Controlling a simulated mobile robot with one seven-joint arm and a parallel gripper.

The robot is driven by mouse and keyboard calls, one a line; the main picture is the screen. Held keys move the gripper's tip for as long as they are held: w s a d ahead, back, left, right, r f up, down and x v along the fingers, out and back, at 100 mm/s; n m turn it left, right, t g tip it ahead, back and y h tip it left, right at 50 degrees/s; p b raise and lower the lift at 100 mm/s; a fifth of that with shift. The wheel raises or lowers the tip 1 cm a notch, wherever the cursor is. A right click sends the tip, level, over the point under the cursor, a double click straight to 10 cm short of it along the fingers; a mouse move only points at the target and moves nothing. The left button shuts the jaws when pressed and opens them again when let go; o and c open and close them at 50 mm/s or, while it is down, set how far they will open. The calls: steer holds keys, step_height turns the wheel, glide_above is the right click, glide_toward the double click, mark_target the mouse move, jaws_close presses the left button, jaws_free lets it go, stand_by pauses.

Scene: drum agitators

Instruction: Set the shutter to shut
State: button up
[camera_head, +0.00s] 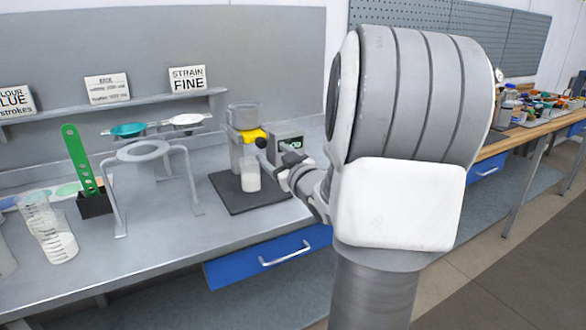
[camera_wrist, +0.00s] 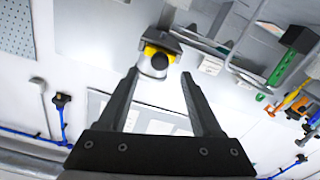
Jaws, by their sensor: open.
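A dispenser (camera_head: 240,140) with a clear hopper (camera_head: 244,115) on top and a yellow collar (camera_head: 252,135) stands on a dark base plate. The yellow part, which seems to be at the shutter, also shows in the wrist view (camera_wrist: 150,51). A dark knob-like piece (camera_head: 261,143) sits beside the yellow collar; I cannot tell the shutter's setting. A cup (camera_head: 250,178) with pale contents stands below. My gripper (camera_wrist: 160,73) is open and empty, its fingers pointing toward the yellow part. In the head view it is close to the dispenser's right side, partly hidden by my arm.
A small box with a lit display (camera_head: 291,145) stands behind my wrist. A metal stand (camera_head: 145,152), a black holder with a green strip (camera_head: 94,203) and a measuring beaker (camera_head: 50,232) stand to the left. Bench front left of the base plate is clear.

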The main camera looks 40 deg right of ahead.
steer(key=v, duration=1)
steer(key=shift+p, duration=0.4)
steer(key=shift+w+d, duration=0.1)
